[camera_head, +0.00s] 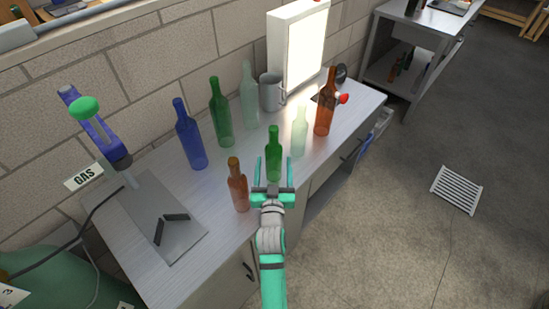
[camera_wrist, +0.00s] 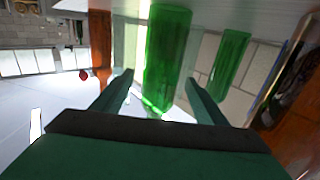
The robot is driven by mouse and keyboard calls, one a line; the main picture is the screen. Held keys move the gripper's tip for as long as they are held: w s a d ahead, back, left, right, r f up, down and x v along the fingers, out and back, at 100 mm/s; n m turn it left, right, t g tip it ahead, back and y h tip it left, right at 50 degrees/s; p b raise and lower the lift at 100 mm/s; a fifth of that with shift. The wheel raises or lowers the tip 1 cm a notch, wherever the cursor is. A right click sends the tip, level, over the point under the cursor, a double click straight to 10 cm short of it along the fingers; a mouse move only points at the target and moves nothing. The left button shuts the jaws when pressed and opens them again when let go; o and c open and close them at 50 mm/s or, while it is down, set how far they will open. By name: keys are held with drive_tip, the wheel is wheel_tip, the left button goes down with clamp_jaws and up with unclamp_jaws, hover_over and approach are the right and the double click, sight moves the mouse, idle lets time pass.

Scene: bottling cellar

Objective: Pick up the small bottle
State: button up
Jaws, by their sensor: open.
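Several bottles stand upright on the bench. Three are smaller than the rest: a green one (camera_head: 274,150), an orange-brown one (camera_head: 239,190) at the front edge, and a pale clear one (camera_head: 299,135). My gripper (camera_head: 274,163) is open, with its fingers on either side of the small green bottle. In the wrist view, which looks upside down, this green bottle (camera_wrist: 168,50) stands between the open fingers (camera_wrist: 158,80). Contact with the fingers cannot be told. Its lower part is partly hidden by my gripper in the head view.
Taller blue (camera_head: 190,138), green (camera_head: 220,115), clear (camera_head: 249,100) and orange (camera_head: 325,105) bottles stand around. A grey mug (camera_head: 271,92) and a lit panel (camera_head: 300,45) are behind. A grey plate (camera_head: 155,225) lies left. The floor on the right is mostly clear.

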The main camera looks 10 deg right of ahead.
sight(275, 142)
drive_tip(key=x, duration=0.7)
drive_tip(key=shift+r, duration=0.15)
drive_tip(key=shift+c, duration=0.5)
drive_tip(key=shift+w, duration=0.1)
drive_tip(key=c, duration=1.2)
drive_tip(key=s+r, duration=0.1)
drive_tip(key=r, duration=0.2)
drive_tip(key=s+r, duration=0.2)
drive_tip(key=r, duration=0.1)
drive_tip(key=s+a+r, duration=0.1)
drive_tip(key=s+r, duration=0.1)
drive_tip(key=r, duration=0.1)
drive_tip(key=shift+c, duration=0.2)
drive_tip(key=s+a+r, duration=0.1)
drive_tip(key=s+r, duration=0.3)
drive_tip(key=s, duration=0.5)
drive_tip(key=shift+a, duration=0.35)
